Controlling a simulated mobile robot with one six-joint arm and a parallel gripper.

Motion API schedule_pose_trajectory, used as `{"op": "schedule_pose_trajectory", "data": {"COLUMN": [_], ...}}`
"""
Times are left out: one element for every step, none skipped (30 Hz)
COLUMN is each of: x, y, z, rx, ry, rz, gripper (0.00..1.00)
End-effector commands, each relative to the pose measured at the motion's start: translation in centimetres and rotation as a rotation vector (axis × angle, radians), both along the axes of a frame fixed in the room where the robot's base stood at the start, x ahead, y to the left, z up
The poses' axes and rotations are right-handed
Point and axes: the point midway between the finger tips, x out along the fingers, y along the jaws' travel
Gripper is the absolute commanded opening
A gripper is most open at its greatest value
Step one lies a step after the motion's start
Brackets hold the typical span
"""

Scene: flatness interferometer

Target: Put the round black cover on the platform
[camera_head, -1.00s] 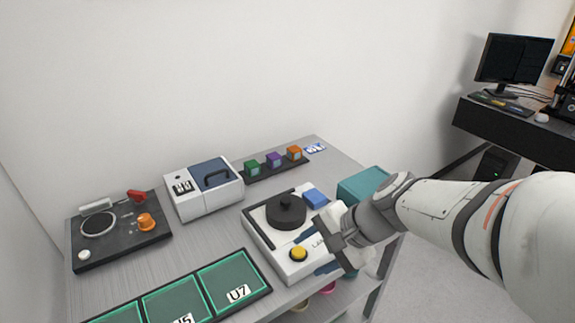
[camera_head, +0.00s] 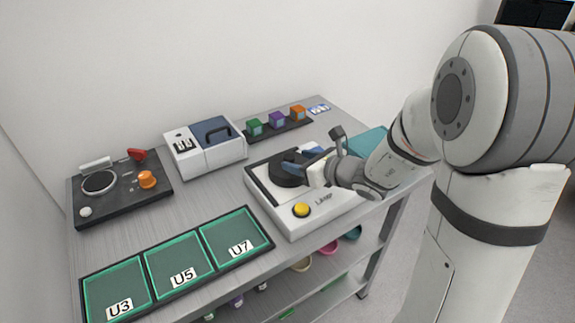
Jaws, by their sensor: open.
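The round black cover (camera_head: 282,172) sits on the top face of the white instrument (camera_head: 331,208), left of its middle. Whether a separate platform lies under the cover is hidden from me. My gripper (camera_head: 310,161) reaches in from the right, just at the cover's right side and over its top edge. Its blue fingers are open. The cover's knob is hidden, and I cannot tell whether the fingers touch the cover.
The instrument has a yellow button (camera_head: 302,210) at its front. Left of it lies a tray (camera_head: 266,243) with green panels marked U3, U5 and U7. Behind stand a white box (camera_head: 207,160) and a rack of coloured cubes (camera_head: 278,131). A black panel (camera_head: 122,203) stands far left.

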Motion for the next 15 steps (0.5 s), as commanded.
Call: {"op": "schedule_pose_trajectory", "data": {"x": [0.4, 0.8, 1.2, 1.5, 1.8, 2.1, 2.4, 2.6, 2.8, 2.9, 3.0, 3.1, 3.1, 3.1, 3.1], "y": [0.5, 0.8, 1.2, 1.5, 1.7, 2.1, 2.4, 2.6, 2.8, 2.9, 2.9, 3.0, 3.0, 3.0, 3.0], "z": [-0.1, -0.2, -0.3, -0.5, -0.6, -0.8, -1.0, -1.1, -1.2, -1.3, -1.3, -1.4, -1.4, -1.4, -1.4], "rx": [-0.001, 0.0, -0.001, -0.001, -0.001, -0.001, -0.001, -0.001, -0.002, -0.002, -0.003, -0.002, -0.002, -0.002, -0.002], "ry": [0.002, 0.003, 0.002, 0.003, 0.002, 0.001, 0.001, 0.001, 0.0, -0.001, -0.001, -0.002, -0.002, -0.002, -0.002], "rz": [0.003, 0.002, 0.003, 0.004, 0.002, 0.003, 0.003, 0.002, 0.002, 0.002, 0.001, 0.0, 0.0, 0.0, -0.001], "gripper": [0.54, 0.54, 0.54, 0.54, 0.54, 0.54, 0.54, 0.54, 0.54, 0.54, 0.54, 0.54, 0.54, 0.54, 0.54]}}
